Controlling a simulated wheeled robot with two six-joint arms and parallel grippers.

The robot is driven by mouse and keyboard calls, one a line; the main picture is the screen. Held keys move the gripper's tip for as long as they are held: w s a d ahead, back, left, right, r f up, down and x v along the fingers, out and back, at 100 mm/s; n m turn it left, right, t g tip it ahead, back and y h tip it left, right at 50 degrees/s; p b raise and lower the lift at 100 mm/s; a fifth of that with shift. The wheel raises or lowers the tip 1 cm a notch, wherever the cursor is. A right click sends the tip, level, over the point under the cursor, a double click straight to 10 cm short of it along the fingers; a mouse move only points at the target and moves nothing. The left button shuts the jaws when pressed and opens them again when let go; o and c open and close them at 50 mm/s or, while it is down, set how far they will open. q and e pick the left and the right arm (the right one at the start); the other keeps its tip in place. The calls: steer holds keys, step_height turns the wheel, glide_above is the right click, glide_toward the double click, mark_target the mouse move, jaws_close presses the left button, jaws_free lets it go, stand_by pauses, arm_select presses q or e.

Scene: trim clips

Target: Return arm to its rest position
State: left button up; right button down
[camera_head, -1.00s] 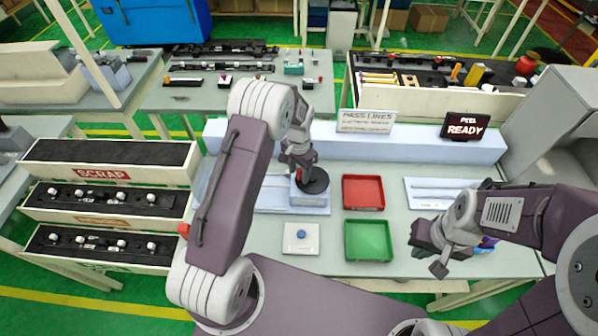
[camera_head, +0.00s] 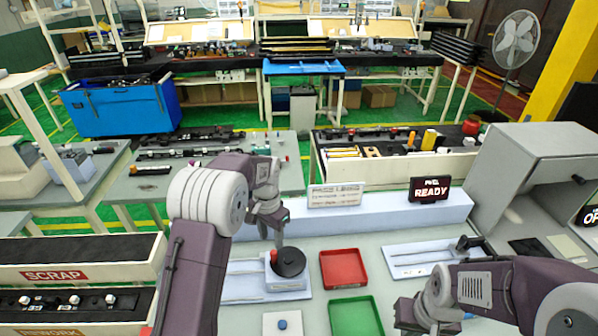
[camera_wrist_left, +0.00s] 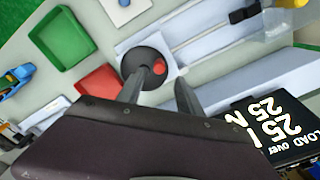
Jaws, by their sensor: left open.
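My left gripper (camera_head: 270,232) is open and empty in the head view, just above a pale fixture (camera_head: 287,292) with a black round disc (camera_head: 291,262) and a red knob (camera_head: 274,257). In the left wrist view the two fingers (camera_wrist_left: 158,95) are spread apart, with the black disc (camera_wrist_left: 143,61) and red knob (camera_wrist_left: 158,69) beyond them and nothing held. My right gripper (camera_head: 412,313) is low in the head view, partly cut off at the bottom; its jaws are unclear.
A red tray (camera_head: 343,268) and a green tray (camera_head: 355,317) lie right of the fixture. A READY display (camera_head: 430,189) and a white sign (camera_head: 335,195) stand behind. A scrap bin (camera_head: 80,262) is at left. A grey machine housing (camera_head: 530,170) is at right.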

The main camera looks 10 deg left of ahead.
arm_select(q)
steer(key=shift+f+b, duration=0.15)
steer(key=shift+b, duration=0.2)
steer(key=shift+w+d+r+t+b, duration=0.1)
steer(key=shift+w+r+t+b, duration=0.25)
steer(key=shift+r+b, duration=0.3)
steer(key=s+f+n+b, duration=0.2)
steer(key=s+f, duration=0.2)
steer(key=s, duration=0.6)
steer(key=s+f+n+b, duration=0.3)
steer(key=s+f, duration=0.1)
steer(key=s, duration=0.6)
steer(key=shift+s+d+n, duration=0.3)
steer(key=shift+s+d, duration=0.05)
steer(key=shift+s, duration=0.05)
steer(key=shift+s+t, duration=0.15)
steer(key=shift+t, duration=0.1)
